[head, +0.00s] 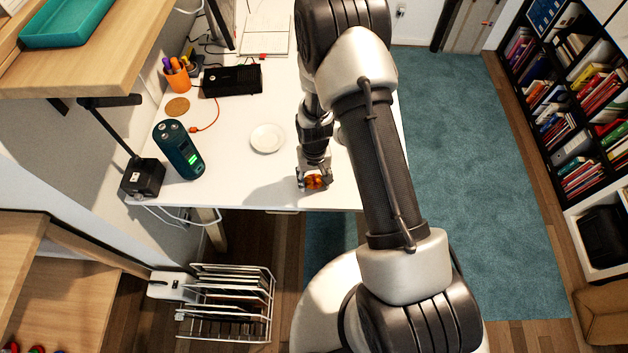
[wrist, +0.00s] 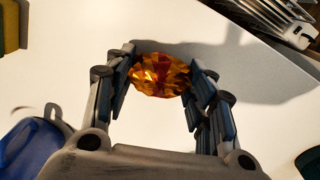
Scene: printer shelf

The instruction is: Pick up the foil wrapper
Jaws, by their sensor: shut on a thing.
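The foil wrapper (wrist: 160,74) is a crumpled, shiny orange-gold ball. In the wrist view it sits between the two fingers of my gripper (wrist: 162,82), which touch it on both sides. In the head view the wrapper (head: 315,182) shows as a small orange lump at the tip of my gripper (head: 314,180), near the front edge of the white desk (head: 240,190). My gripper is shut on it. I cannot tell whether the wrapper rests on the desk or is slightly raised.
A white saucer (head: 267,138) lies left of my gripper. A dark teal cylinder (head: 178,150), a black box (head: 232,80) and an orange pen cup (head: 177,78) stand further left and back. A wire rack (head: 230,302) stands below the desk. Wooden shelves border the left.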

